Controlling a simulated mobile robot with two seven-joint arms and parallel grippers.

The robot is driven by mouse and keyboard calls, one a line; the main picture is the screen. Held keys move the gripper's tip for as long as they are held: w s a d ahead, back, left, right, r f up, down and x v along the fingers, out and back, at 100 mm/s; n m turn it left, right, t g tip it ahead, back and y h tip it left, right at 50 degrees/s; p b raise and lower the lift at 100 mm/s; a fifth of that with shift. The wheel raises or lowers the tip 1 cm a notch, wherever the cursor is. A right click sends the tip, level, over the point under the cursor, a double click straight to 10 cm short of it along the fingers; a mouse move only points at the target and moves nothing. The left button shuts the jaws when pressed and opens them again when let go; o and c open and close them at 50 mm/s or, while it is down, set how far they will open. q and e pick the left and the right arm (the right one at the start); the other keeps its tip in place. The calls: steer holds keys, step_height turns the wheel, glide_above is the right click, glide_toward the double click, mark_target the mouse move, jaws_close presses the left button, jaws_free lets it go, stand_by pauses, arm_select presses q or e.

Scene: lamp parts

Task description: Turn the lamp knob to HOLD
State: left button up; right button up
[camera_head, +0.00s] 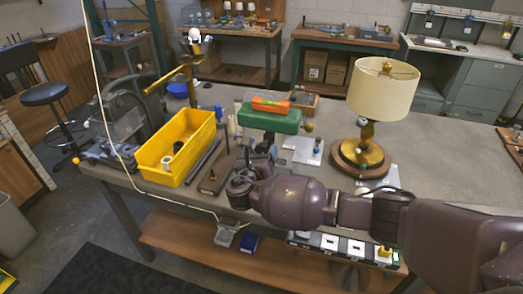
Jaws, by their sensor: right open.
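A table lamp (382,90) with a cream shade and brass stem stands on the right part of the workbench. Its round wooden base (361,160) rests on the top. I cannot make out a HOLD marking or surely tell which part is the lamp knob. My right arm comes in from the right across the bench's front edge. My right gripper (246,168) is left of the lamp, over the bench near the yellow bin, open and apart from the lamp. Its fingers are dark and small. My left gripper is not in view.
A yellow bin (177,147) sits at the left on the workbench (440,150). A green box (270,118) with an orange item (270,104) stands behind my right gripper. A white card (301,149) lies between box and lamp. Bench space right of the lamp is clear.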

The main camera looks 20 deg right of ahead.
steer(key=shift+w+d, duration=0.25)
steer(key=shift+w, duration=0.1)
steer(key=c, duration=0.9)
